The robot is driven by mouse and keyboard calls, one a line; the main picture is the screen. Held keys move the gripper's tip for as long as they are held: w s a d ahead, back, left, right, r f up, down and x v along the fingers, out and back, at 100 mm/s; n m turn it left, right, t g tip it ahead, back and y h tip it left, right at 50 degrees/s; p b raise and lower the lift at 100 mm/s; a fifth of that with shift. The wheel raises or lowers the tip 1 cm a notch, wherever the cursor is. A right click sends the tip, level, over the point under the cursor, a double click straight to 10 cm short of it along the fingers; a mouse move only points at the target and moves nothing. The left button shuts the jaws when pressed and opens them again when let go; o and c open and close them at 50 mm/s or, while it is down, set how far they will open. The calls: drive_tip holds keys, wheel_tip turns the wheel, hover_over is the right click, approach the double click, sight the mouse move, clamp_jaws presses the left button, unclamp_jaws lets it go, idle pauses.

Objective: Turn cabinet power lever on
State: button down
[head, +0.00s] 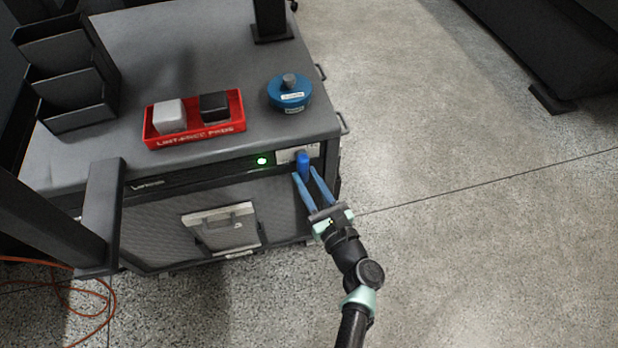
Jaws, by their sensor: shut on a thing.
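The cabinet (160,215) is a dark grey unit with a worktop. Its blue power lever (303,161) stands upright on a light plate (286,155) at the right end of the front edge. A round green light (262,161) glows just left of the plate. My gripper (306,174) reaches up from the lower right, with its long blue fingers around the lever, one on each side. It is shut on the lever. The lower part of the lever is partly hidden by the fingertips.
On the worktop are a red tray (194,139) with a white and a black block, a blue round container (290,92), and a black stepped organizer (68,72). An orange cable (108,300) lies at lower left.

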drive_tip(key=c, duration=0.6)
unclamp_jaws()
drive_tip(key=p+v, duration=0.3)
drive_tip(key=v, duration=1)
